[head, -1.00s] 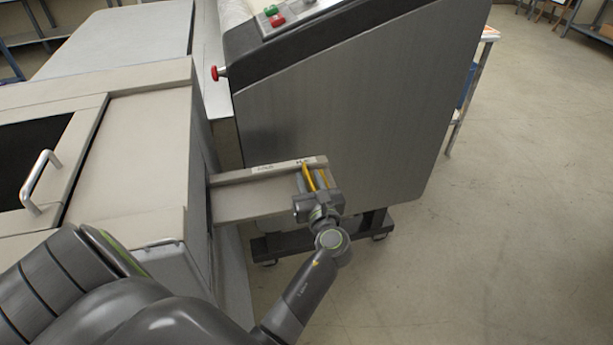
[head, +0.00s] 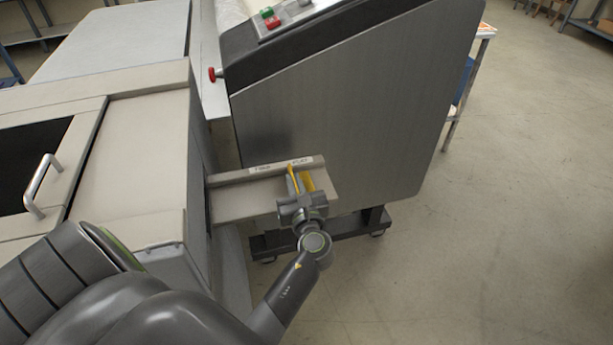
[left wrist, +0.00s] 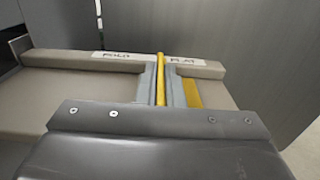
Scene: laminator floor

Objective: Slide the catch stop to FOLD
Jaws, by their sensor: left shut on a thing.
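The catch tray (head: 240,203) juts out from the beige machine, with a raised back rail. A FOLD label (head: 262,169) is on the rail at left and a FLAT label (head: 300,162) at right. They also show in the left wrist view, FOLD (left wrist: 112,55) and FLAT (left wrist: 182,61). The yellow catch stop (head: 309,181) stands across the tray, just left of the FLAT label in the left wrist view (left wrist: 160,78). My left gripper (head: 299,188) is shut on its upright part. The gripper body hides the stop's near end. My right gripper is out of view.
The beige machine (head: 140,150) with a handled lid (head: 42,185) is at left. Open floor (head: 480,230) lies to the right.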

